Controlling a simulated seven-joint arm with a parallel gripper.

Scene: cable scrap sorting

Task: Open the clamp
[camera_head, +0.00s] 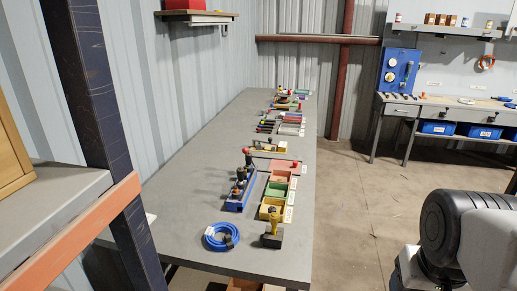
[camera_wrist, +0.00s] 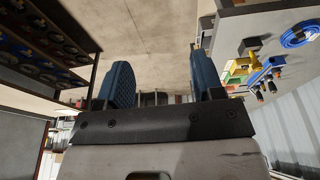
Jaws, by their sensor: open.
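My gripper (camera_wrist: 160,76) shows in the wrist view as two blue ridged fingers standing well apart, with nothing between them. It is away from the grey workbench, over bare floor. I cannot make out the clamp for certain. A yellow and dark fixture with a red knob (camera_head: 268,148) lies across the middle of the bench in the head view and may be it. A yellow tool on a dark base (camera_head: 271,236) stands at the near end of the bench. My gripper touches none of these.
The long grey bench (camera_head: 190,225) carries a blue cable coil (camera_head: 221,236), a blue rack (camera_head: 240,190), coloured bins (camera_head: 279,187) and rows of small tools farther back. An orange-edged shelf (camera_head: 75,235) stands at left. Open floor (camera_head: 350,215) lies right of the bench.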

